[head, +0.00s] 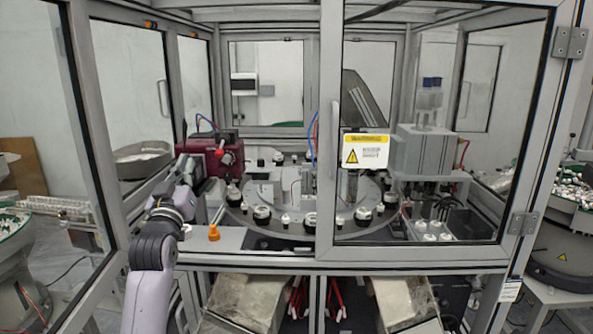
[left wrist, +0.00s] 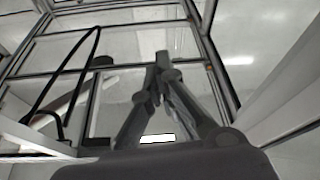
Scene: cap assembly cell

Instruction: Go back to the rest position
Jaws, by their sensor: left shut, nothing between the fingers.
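My left arm reaches up from the bottom left of the head view into the open left side of the cell. My left gripper (head: 208,160) is beside the dark red unit (head: 222,150), partly hidden against it; I cannot tell whether they touch. In the left wrist view the fingers of my left gripper (left wrist: 160,65) come together at the tips, shut with nothing between them. They point toward the cell's upper frame and glass. My right gripper is not in view.
A round table (head: 290,228) with several black and white parts fills the cell's middle. An orange piece (head: 214,233) stands on the front ledge. A glass door with a warning label (head: 366,151) covers the right half. Metal frame posts stand left of my arm.

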